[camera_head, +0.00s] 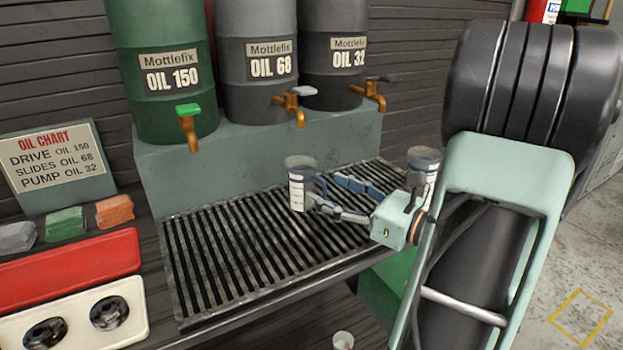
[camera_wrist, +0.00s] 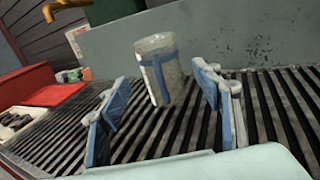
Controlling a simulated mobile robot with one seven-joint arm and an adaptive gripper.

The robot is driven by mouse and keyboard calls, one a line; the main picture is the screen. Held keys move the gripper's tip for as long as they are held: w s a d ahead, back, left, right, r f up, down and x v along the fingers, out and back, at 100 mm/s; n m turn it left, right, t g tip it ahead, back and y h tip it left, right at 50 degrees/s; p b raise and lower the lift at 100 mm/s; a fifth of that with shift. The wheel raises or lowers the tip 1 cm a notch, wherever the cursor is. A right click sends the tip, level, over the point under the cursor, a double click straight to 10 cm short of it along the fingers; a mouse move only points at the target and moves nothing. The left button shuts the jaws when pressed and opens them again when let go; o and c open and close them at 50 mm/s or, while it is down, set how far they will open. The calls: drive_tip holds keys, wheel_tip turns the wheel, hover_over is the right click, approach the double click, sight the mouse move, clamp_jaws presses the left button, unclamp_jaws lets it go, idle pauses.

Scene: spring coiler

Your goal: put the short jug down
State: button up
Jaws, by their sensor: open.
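A clear jug (camera_head: 300,180) with a white label stands upright on the slatted drip grate (camera_head: 225,255), in front of the oil barrels. In the wrist view the jug (camera_wrist: 160,68) shows a blue band and stands on the slats just beyond my fingertips. My gripper (camera_head: 335,195) is open, with its two blue-padded fingers (camera_wrist: 160,98) apart and nothing held between them. A second jug (camera_head: 424,160) shows at the grate's right end, partly hidden by my arm. I cannot tell from its visible part how tall it is.
Green (camera_head: 150,75), grey (camera_head: 258,60) and dark (camera_head: 333,50) oil barrels with taps stand on a ledge behind the grate. A red tray (camera_head: 70,270) and an oil chart (camera_head: 55,160) are at left. A small cup (camera_head: 343,340) is below. The grate's left half is clear.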

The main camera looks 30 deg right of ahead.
drive_tip(key=shift+v, duration=2.25)
drive_tip(key=shift+p, duration=0.3)
